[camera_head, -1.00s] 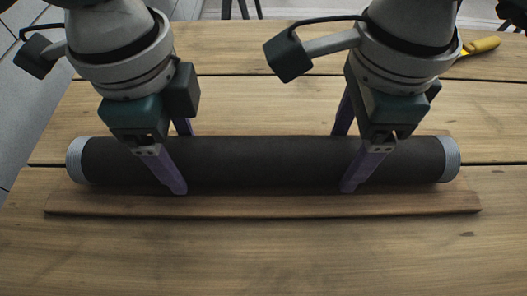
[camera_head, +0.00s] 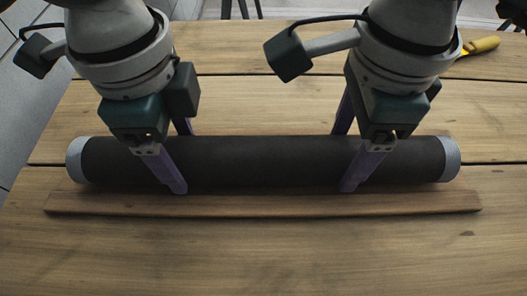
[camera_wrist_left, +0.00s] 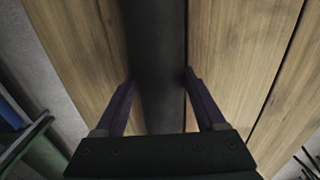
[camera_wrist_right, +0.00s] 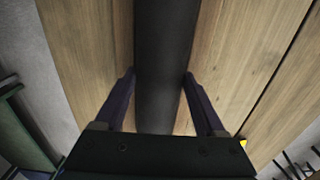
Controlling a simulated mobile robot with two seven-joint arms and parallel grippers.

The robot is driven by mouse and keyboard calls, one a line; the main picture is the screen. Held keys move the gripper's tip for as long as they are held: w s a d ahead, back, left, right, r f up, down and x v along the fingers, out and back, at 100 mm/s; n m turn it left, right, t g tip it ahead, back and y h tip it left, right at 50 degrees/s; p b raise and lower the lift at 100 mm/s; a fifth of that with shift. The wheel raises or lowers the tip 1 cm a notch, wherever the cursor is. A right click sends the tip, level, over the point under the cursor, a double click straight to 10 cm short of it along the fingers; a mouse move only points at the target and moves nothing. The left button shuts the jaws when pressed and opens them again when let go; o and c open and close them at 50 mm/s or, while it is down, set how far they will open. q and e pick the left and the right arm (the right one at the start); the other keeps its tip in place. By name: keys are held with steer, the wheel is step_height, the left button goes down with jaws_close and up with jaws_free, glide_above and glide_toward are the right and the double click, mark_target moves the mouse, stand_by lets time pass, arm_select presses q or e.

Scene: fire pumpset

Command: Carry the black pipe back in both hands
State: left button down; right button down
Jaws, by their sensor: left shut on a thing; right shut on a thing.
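The black pipe (camera_head: 262,162) has grey ends and lies level, left to right, over a wooden strip on the table. My left gripper (camera_head: 178,160) is shut on its left part, one purple finger on the near side and one behind. My right gripper (camera_head: 346,160) is shut on its right part in the same way. The pipe runs between the fingers in the left wrist view (camera_wrist_left: 158,70) and in the right wrist view (camera_wrist_right: 164,65). Whether the pipe touches the strip underneath is hard to tell.
The wooden strip (camera_head: 262,204) shows along the pipe's near side. The plank table (camera_head: 270,255) is clear in front. A yellow-handled tool (camera_head: 482,45) lies at the far right, behind my right arm. Grey floor shows beyond the table's left edge.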

arm_select(q)
steer(key=shift+r, duration=0.15)
arm_select(e)
steer(key=shift+r, duration=0.15)
